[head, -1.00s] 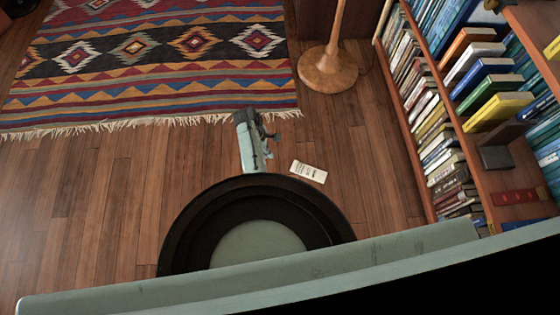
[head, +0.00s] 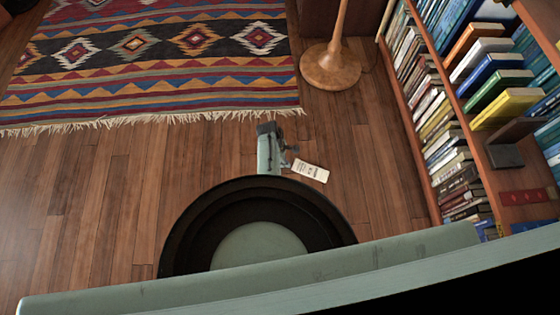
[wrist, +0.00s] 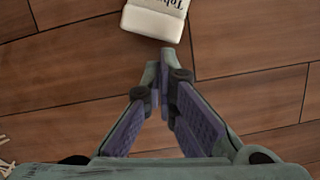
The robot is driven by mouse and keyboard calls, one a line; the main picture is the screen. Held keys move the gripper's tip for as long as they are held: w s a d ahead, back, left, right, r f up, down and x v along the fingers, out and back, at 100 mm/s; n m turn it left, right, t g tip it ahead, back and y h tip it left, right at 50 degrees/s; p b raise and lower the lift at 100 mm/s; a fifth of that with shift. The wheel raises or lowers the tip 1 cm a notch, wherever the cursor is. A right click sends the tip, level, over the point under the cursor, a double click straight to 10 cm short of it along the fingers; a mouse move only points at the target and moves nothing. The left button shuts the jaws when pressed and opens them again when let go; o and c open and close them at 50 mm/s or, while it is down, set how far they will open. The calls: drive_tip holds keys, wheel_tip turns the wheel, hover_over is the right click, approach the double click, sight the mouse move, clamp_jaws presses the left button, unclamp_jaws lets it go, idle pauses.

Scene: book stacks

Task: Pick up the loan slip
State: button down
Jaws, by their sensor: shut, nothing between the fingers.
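The loan slip (head: 310,171) is a small pale paper with dark print, lying on the wooden floor just right of my gripper in the head view. In the wrist view the slip (wrist: 154,22) is at the top edge, partly cut off, with some dark lettering visible. My gripper (wrist: 162,68) is shut and empty, its fingertips pointing at the slip's near end and showing a small gap from it in the picture. My gripper (head: 289,156) looks small in the head view, and its height above the floor is hard to tell.
A patterned rug (head: 150,60) with a fringe lies at the upper left. A round wooden lamp base (head: 330,67) stands beyond the slip. A bookcase (head: 425,165) full of books stands on the right. Bare floor (head: 370,190) lies between the slip and the bookcase.

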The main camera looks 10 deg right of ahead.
sight(348, 173)
drive_tip(key=s+d, duration=0.2)
drive_tip(key=d, duration=0.6)
drive_tip(key=s+d, duration=0.3)
drive_tip(key=d, duration=0.5)
drive_tip(key=s+d+b, duration=0.1)
drive_tip(key=s+d, duration=0.1)
drive_tip(key=d, duration=0.6)
drive_tip(key=shift+s, duration=0.2)
drive_tip(key=shift+s+d, duration=0.1)
drive_tip(key=shift+d, duration=0.3)
